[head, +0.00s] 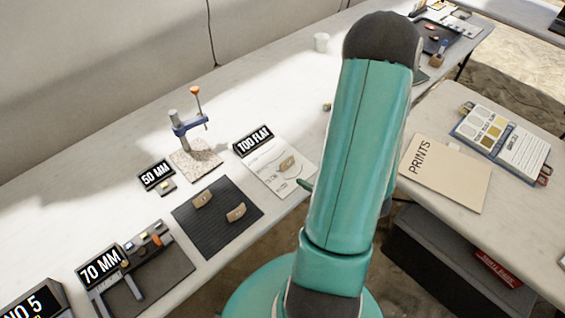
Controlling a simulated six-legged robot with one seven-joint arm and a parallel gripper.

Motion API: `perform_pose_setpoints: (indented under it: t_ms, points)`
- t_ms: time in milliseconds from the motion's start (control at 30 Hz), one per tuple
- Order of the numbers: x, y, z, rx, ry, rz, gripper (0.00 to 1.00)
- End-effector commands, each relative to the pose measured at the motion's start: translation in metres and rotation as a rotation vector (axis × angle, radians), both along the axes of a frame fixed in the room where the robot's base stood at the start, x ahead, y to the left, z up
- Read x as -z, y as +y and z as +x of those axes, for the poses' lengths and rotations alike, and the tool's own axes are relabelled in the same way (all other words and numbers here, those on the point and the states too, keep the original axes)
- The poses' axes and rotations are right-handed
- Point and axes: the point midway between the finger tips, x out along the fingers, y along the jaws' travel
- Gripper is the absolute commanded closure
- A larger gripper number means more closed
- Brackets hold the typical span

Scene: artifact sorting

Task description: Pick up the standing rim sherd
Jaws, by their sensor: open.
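Two small tan sherds lie on a dark ribbed mat (218,231) on the long pale table: one sherd (203,200) at the mat's upper left, the other sherd (236,212) to its lower right. A third tan piece (287,163) is on a white printed sheet (268,176) by the "TOO FLAT" sign (253,140). I cannot tell from this view which one is the standing rim sherd. My teal arm rises through the middle right of the picture. My gripper is not visible, and the arm hides part of the table.
A blue clamp stand (187,124) rises behind the mat, with a "50 MM" sign (156,175) beside it. A "70 MM" sign (101,267) and gauge tray (150,285) are lower left. A "PRINTS" folder (444,172) lies right.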

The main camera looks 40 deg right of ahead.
Motion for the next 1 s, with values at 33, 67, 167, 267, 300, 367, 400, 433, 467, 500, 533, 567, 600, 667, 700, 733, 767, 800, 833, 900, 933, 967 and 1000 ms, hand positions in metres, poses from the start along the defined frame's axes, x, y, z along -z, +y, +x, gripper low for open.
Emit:
perform_pose_setpoints:
  t_ms: [33,67,167,267,300,367,400,433,467,500,533,567,600,667,700,733,767,800,833,900,933,967,1000]
  points:
    - [0.003,0.001,0.007,-0.002,-0.001,0.000,0.22]
    - [0.005,0.001,0.012,-0.003,-0.001,0.000,0.22]
    - [0.013,0.001,0.029,-0.002,0.000,0.001,0.22]
    - [0.020,0.002,0.047,-0.001,-0.001,0.000,0.22]
    - [0.023,0.002,0.054,-0.002,0.000,0.000,0.22]
    - [0.026,0.001,0.062,-0.001,0.000,-0.001,0.22]
    - [0.027,0.001,0.066,0.000,0.000,-0.001,0.22]
    - [0.028,0.002,0.068,0.000,0.000,-0.001,0.22]
    - [0.029,0.002,0.070,0.000,0.000,0.000,0.22]
    - [0.029,0.002,0.072,-0.001,0.000,-0.001,0.22]
    - [0.030,0.002,0.074,-0.002,-0.001,0.000,0.22]
    - [0.031,0.002,0.077,-0.002,-0.001,0.000,0.22]
    - [0.032,0.002,0.081,-0.003,-0.001,-0.001,0.22]
    - [0.035,0.003,0.090,-0.005,-0.001,0.000,0.22]
    - [0.037,0.004,0.096,-0.007,-0.001,0.000,0.22]
    - [0.039,0.004,0.101,-0.007,-0.001,0.000,0.22]
    - [0.041,0.004,0.105,-0.007,-0.001,0.000,0.22]
    - [0.043,0.004,0.110,-0.005,0.000,-0.001,0.22]
    - [0.044,0.004,0.114,-0.006,-0.001,-0.001,0.22]
    - [0.046,0.003,0.120,-0.005,-0.002,-0.002,0.22]
    - [0.047,0.003,0.121,-0.004,-0.002,-0.002,0.22]
    - [0.047,0.003,0.122,-0.003,-0.002,-0.002,0.22]
    - [0.047,0.003,0.122,-0.003,-0.001,-0.002,0.22]
